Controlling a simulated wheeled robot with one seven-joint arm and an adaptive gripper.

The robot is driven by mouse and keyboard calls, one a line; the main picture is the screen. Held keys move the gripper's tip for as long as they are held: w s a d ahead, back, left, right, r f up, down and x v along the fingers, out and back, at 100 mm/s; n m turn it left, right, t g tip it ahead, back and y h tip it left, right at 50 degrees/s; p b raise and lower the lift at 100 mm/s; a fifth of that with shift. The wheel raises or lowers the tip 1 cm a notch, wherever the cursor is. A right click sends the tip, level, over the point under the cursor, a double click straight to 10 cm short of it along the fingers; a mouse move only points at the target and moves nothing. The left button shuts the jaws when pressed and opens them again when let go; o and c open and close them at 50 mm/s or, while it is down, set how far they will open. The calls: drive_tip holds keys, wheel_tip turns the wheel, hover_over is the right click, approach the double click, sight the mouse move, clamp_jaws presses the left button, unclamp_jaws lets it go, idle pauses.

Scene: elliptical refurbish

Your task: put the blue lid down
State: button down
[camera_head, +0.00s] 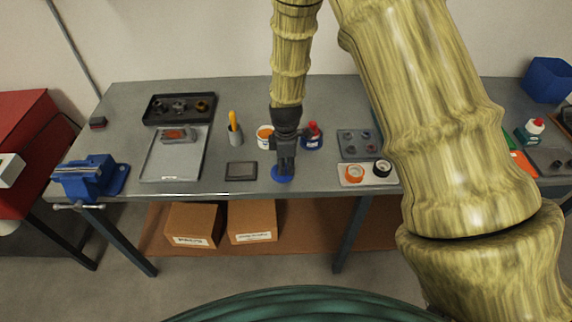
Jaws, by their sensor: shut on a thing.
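The blue lid (281,175) is a small round blue disc at the tip of my gripper (284,168). My gripper points down and is shut on the lid, low over the front part of the grey workbench (215,178). I cannot tell whether the lid touches the bench top. The fingers hide part of the lid.
A dark flat box (241,171) lies left of the lid, and a white tray (369,175) with orange and black rings lies to the right. A white tub (265,138) and a blue bottle with a red top (312,137) stand behind. The bench's front edge is close.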

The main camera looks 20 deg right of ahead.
sight(286, 171)
drive_tip(key=c, duration=1.4)
unclamp_jaws()
drive_tip(key=shift+r, duration=0.2)
drive_tip(key=shift+r+b, duration=2)
drive_tip(key=shift+r, duration=3.95)
